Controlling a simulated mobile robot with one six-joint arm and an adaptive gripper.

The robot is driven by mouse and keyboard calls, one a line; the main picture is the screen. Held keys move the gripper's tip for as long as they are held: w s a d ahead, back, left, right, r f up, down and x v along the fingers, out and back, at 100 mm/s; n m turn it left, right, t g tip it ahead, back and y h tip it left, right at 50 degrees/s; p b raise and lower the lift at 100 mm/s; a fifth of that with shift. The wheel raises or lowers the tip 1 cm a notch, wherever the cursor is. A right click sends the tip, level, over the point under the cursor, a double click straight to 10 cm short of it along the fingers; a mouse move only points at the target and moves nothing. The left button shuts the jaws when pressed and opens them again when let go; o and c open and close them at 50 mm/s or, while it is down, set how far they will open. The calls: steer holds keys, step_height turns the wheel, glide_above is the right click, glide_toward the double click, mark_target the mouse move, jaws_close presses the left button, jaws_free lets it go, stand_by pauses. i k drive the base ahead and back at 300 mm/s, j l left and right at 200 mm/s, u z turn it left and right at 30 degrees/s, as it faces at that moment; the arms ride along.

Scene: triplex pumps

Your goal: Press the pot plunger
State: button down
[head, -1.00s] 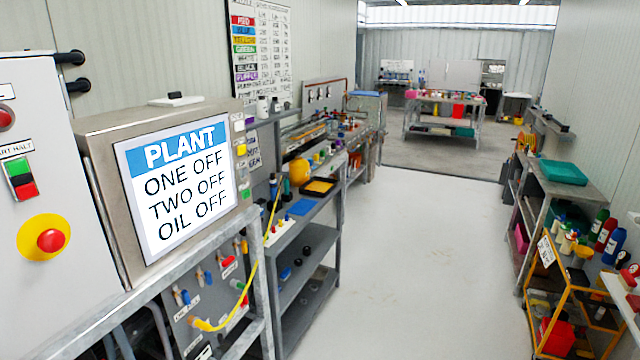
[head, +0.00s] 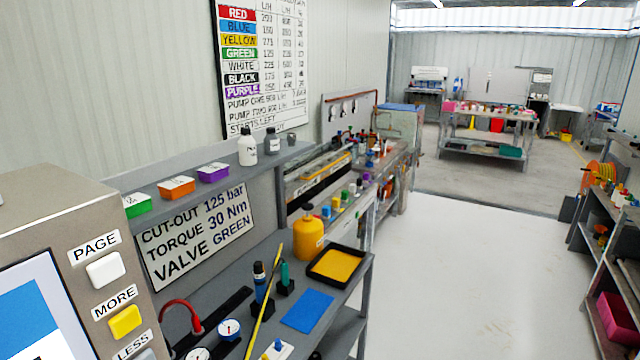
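A yellow-orange pot (head: 309,238) with a narrow neck and a dark top stands upright on the grey bench in the head view, left of centre. A small label shows on its side. The top may be the plunger, but it is too small to tell its shape. My gripper is not in view, and nothing is seen touching the pot.
A black tray (head: 314,273) with a yellow inside and a blue mat (head: 307,311) lie beside the pot. Tools and gauges (head: 228,329) crowd the bench front. A grey control panel (head: 60,235) fills the lower left. The floor (head: 470,270) to the right is clear.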

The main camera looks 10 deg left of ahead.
mark_target(307, 206)
steer(key=i, duration=2)
steer(key=i+u, duration=0.1)
steer(key=u, duration=0.15)
